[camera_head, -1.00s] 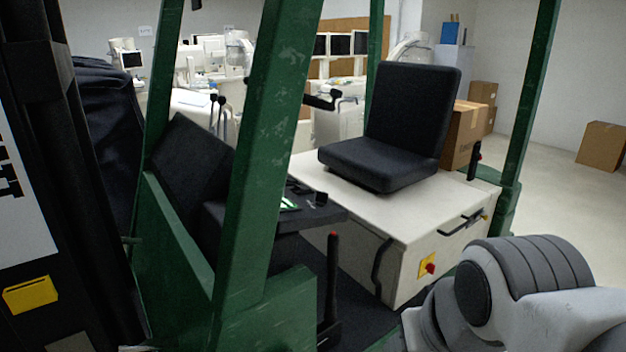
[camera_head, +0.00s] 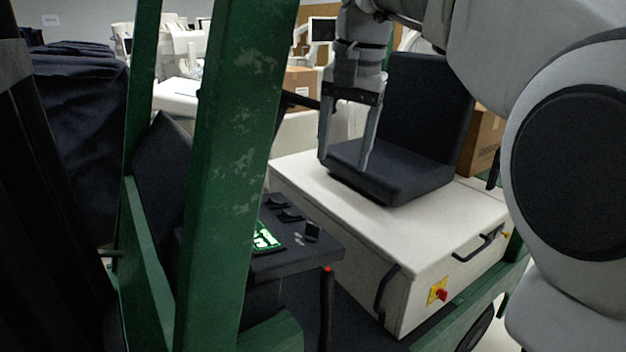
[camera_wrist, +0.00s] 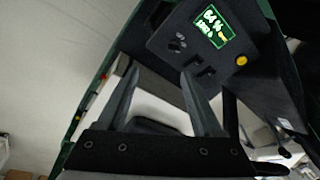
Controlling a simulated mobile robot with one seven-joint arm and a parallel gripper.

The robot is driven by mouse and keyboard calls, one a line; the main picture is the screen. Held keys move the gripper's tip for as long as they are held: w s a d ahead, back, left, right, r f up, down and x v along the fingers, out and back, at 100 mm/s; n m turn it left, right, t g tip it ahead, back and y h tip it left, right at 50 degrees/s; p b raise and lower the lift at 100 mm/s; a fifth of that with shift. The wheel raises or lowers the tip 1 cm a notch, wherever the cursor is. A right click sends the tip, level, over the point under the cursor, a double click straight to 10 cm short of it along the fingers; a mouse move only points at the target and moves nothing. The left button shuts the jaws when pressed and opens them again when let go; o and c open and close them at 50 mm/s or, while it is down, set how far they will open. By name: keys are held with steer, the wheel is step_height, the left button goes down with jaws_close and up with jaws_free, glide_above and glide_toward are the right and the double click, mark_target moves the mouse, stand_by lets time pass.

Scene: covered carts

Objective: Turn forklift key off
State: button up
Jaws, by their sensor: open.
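The forklift's dark console (camera_head: 290,255) stands left of the white seat base in the head view, partly behind a green post. It carries a lit green display (camera_head: 264,238) and several small dark controls (camera_head: 312,232). In the wrist view the console (camera_wrist: 165,42) is at the top, with the display (camera_wrist: 214,27), a yellow round button (camera_wrist: 241,60) and small dark controls (camera_wrist: 199,68). I cannot tell which of these is the key. My gripper (camera_head: 345,160) is open and empty, pointing down in front of the seat, above and right of the console; it also shows in the wrist view (camera_wrist: 162,71).
A green post (camera_head: 232,150) stands close in front. The black seat (camera_head: 425,130) is behind my gripper. A red knob on a yellow plate (camera_head: 438,291) is on the white base (camera_head: 440,225). A red-tipped lever (camera_head: 326,300) rises beside the console.

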mark_target(313, 230)
steer(key=w+a, duration=0.3)
steer(key=shift+m+g, duration=0.4)
steer(key=shift+m, duration=0.1)
steer(key=f+b, duration=0.1)
steer(key=f, duration=0.4)
steer(key=a+f+b, duration=0.1)
steer(key=f, duration=0.5)
steer(key=w+f+b, duration=0.1)
steer(key=f+b, duration=0.1)
steer(key=f, duration=0.3)
steer(key=shift+w+a+f, duration=0.1)
steer(key=shift+a+f, duration=0.1)
steer(key=shift+f, duration=0.1)
jaws_close()
